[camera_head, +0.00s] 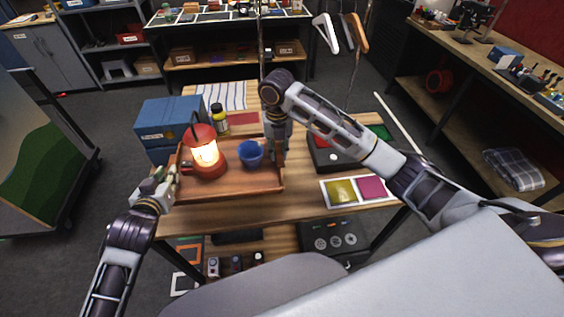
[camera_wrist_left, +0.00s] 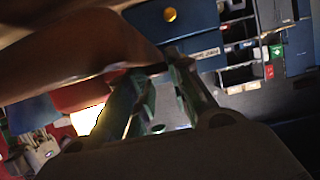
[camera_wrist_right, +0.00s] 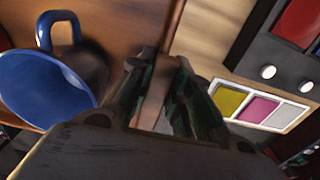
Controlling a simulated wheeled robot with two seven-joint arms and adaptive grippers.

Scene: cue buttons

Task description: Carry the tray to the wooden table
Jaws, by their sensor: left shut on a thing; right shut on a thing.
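The brown wooden tray (camera_head: 236,190) is at the left of the wooden table top (camera_head: 240,213); I cannot tell whether it touches it. On the tray stand a glowing red lantern (camera_head: 205,158) and a blue mug (camera_head: 250,153). My left gripper (camera_head: 166,186) is shut on the tray's left side. In the left wrist view the tray (camera_wrist_left: 85,48) fills the upper left. My right gripper (camera_head: 278,158) is shut on the tray's right side. In the right wrist view the tray wall (camera_wrist_right: 157,90) runs between its fingers, with the mug (camera_wrist_right: 45,85) beside them.
A blue box (camera_head: 170,118) and a yellow bottle (camera_head: 221,119) stand behind the tray. Right of it are a dark panel with buttons (camera_head: 330,157) and a card with yellow and pink squares (camera_head: 355,191). A workbench (camera_head: 465,70) stands at the right.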

